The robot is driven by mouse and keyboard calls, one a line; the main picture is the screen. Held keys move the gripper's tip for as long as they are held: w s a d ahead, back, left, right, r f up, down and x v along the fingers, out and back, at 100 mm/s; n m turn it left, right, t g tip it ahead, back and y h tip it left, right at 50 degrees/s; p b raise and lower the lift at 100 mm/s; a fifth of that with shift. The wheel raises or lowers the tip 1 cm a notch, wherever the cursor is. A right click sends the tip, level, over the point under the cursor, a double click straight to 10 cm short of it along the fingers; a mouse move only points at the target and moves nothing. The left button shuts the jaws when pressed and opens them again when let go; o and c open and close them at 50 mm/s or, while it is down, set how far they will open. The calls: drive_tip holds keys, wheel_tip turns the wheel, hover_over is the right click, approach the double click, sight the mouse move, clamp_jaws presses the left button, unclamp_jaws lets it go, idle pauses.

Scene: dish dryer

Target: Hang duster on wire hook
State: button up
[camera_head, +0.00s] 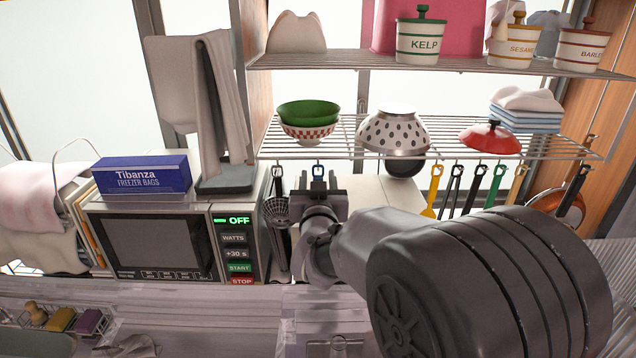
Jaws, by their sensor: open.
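My gripper (318,197) is near the middle of the view, below the middle wire shelf, and faces away from the camera. It is open; I see nothing between its fingers, though its own body partly hides them. Several hooks (458,166) hang along the shelf's front edge, one with a dark-and-blue top (318,174) just above my gripper. I cannot tell for sure which cloth is the duster. A pale pink cloth (35,190) lies at the far left beside a thin bent wire (75,143).
A microwave (160,245) with a blue freezer bag box (142,174) on top stands left of my gripper. A whisk and ladles hang close beside it. The wire shelf (345,142) above holds bowls, a colander and a red lid. Colourful utensils (433,192) hang to the right.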

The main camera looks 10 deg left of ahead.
drive_tip(key=b+v, duration=0.3)
drive_tip(key=v, duration=1.4)
drive_tip(key=s+d+f+m+g+b, duration=0.2)
drive_tip(key=s+d+f+g+b, duration=0.1)
drive_tip(key=d+f+b, duration=0.3)
drive_tip(key=s+d+f+m+g+b, duration=0.1)
drive_tip(key=s+d+f+g+b, duration=0.2)
drive_tip(key=d+f, duration=0.45)
drive_tip(key=s+d+f+m+g+h+b, duration=0.1)
drive_tip(key=s+d+f+m+g+b, duration=0.1)
drive_tip(key=s, duration=0.5)
drive_tip(key=s+d+f+m+g+h+b, duration=0.1)
drive_tip(key=s+d+f+m+g+b, duration=0.1)
drive_tip(key=s+d+f, duration=0.4)
wheel_tip(320, 180, down, 4)
drive_tip(key=shift+s+d+r+g+b, duration=0.25)
drive_tip(key=shift+s+g+b, duration=0.55)
drive_tip(key=shift+s+b, duration=0.4)
